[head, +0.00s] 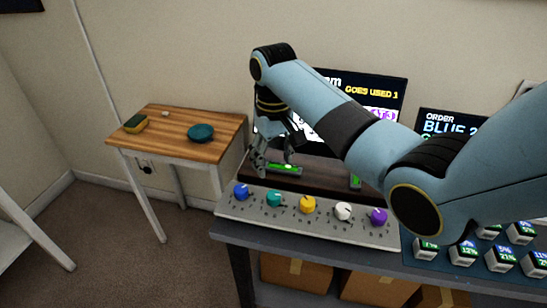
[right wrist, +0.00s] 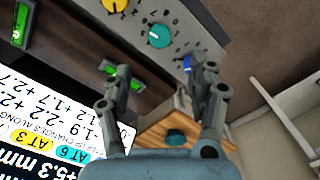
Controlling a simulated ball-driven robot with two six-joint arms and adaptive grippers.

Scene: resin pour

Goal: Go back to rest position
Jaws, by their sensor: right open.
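My right arm comes in from the right in the head view and bends down over the bench. My right gripper (head: 272,161) hangs just above the back of the bench, beside a green-lit slot on the dark panel. In the right wrist view my right gripper (right wrist: 160,80) is open, with nothing between its fingers. Below it is the grey dial panel (head: 300,222) with blue, teal, yellow, white and purple knobs. The teal knob (right wrist: 159,36) shows between the fingertips in the right wrist view, apart from them. My left gripper is in neither view.
Screens (head: 388,92) stand behind the arm. Small cubes with number displays (head: 463,255) stand on a mat at the right. Cardboard boxes (head: 296,273) sit under the bench.

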